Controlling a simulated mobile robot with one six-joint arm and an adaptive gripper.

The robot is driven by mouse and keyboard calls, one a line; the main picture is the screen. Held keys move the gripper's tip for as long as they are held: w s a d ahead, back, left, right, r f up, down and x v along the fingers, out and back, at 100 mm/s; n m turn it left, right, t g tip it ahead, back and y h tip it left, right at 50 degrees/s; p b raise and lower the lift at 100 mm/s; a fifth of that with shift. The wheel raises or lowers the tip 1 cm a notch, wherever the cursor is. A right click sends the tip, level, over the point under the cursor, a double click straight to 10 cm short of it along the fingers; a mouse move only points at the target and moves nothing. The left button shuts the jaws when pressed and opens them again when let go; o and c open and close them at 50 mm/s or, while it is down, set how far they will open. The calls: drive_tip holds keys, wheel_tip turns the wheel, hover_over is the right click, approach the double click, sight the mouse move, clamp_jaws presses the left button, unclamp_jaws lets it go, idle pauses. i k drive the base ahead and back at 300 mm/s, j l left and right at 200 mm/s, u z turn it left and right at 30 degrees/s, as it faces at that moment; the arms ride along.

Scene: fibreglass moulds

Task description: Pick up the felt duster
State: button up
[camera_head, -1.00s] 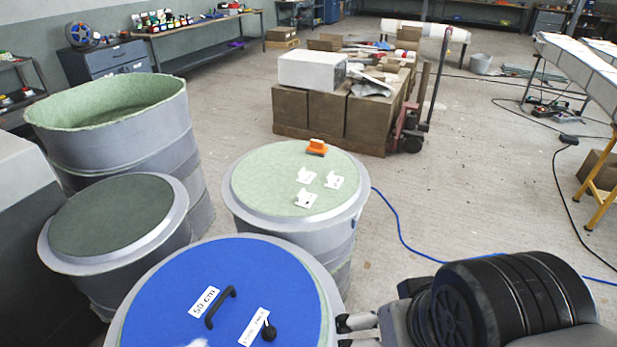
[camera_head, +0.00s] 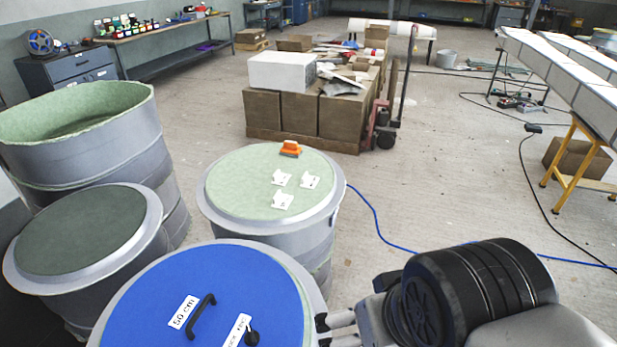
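An orange block with a darker underside, which looks like the felt duster (camera_head: 290,149), lies near the far edge of a round light-green mould top (camera_head: 240,190). What look like the tips of my gripper (camera_head: 324,331) show at the bottom edge, beside the blue-topped mould (camera_head: 240,285). They are well nearer to me than the duster and apart from it. The gripper is partly cut off by the frame, so its opening is unclear. Nothing is seen held in it.
Three white tags (camera_head: 283,201) lie on the light-green top. The blue top carries a black handle (camera_head: 202,316), a knob and labels. A dark-green-topped mould (camera_head: 80,230) and a tall open mould (camera_head: 85,140) stand left. Open floor with a blue hose (camera_head: 378,226) lies right.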

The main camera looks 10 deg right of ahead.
sight(291, 148)
drive_tip(key=u, duration=1.1)
drive_tip(key=k+l, duration=0.1)
drive_tip(key=l, duration=0.25)
drive_tip(key=k+l, duration=0.1)
drive_tip(key=l, duration=0.25)
drive_tip(key=i+l+u, duration=0.2)
drive_tip(key=l, duration=0.75)
drive_tip(key=i+l+u, duration=0.15)
drive_tip(key=l, duration=0.8)
drive_tip(key=l+u, duration=0.2)
drive_tip(key=l, duration=0.8)
drive_tip(key=i+l, duration=0.2)
drive_tip(key=i+l+u, duration=0.1)
drive_tip(key=l, duration=0.3)
drive_tip(key=i+l+u, duration=0.1)
drive_tip(key=i+l, duration=0.4)
drive_tip(key=l, duration=0.2)
drive_tip(key=i+l+u, duration=0.1)
drive_tip(key=l, duration=0.2)
drive_tip(key=i+l, duration=0.25)
drive_tip(key=l+u, duration=0.05)
drive_tip(key=l, duration=0.05)
